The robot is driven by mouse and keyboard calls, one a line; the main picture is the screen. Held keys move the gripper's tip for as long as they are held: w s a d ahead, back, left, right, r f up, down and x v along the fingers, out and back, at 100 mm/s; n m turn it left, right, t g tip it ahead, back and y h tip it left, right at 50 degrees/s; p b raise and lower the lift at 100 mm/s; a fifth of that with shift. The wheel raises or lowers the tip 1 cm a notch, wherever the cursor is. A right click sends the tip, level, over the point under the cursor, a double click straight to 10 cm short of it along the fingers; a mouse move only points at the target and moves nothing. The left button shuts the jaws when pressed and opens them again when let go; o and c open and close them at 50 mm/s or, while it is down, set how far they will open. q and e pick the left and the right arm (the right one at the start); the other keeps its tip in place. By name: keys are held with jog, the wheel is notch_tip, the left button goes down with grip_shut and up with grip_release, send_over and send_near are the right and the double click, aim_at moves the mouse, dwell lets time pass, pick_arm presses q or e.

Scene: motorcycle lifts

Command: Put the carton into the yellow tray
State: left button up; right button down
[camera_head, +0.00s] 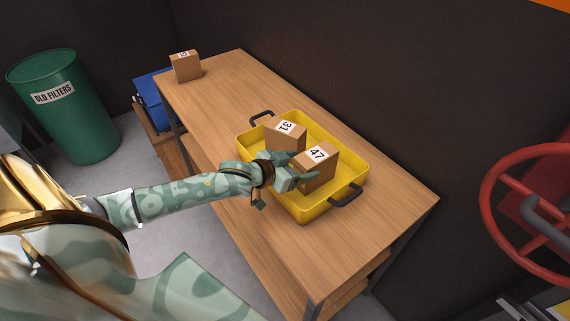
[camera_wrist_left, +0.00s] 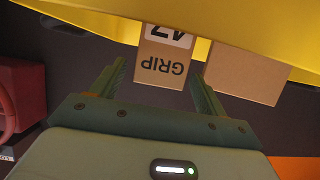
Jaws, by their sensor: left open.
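The yellow tray (camera_head: 290,204) lies on the wooden table and holds two brown cartons. The carton labelled 47 (camera_head: 323,170) is toward the tray's near right end. The carton labelled 31 (camera_head: 287,136) stands just behind it. My left gripper (camera_head: 303,170) is open at the carton marked 47. In the left wrist view, that carton (camera_wrist_left: 164,60), printed GRIP, shows between the two open fingers (camera_wrist_left: 159,75), and the other carton (camera_wrist_left: 247,75) is beside it. Whether the fingers touch the carton I cannot tell. My right gripper is not in view.
A third carton (camera_head: 186,66) stands at the table's far left end. The wooden table (camera_head: 215,85) is bare between it and the tray. A blue bin (camera_head: 150,88) and a green drum (camera_head: 68,108) stand left. A red wheel (camera_head: 490,200) is at the right.

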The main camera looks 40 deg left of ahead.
pick_arm(q)
jog(key=p+v, duration=0.1)
jog(key=v, duration=0.5)
jog(key=shift+s+a+r, duration=0.1)
jog(key=shift+s+r, duration=0.05)
jog(key=shift+s, duration=0.15)
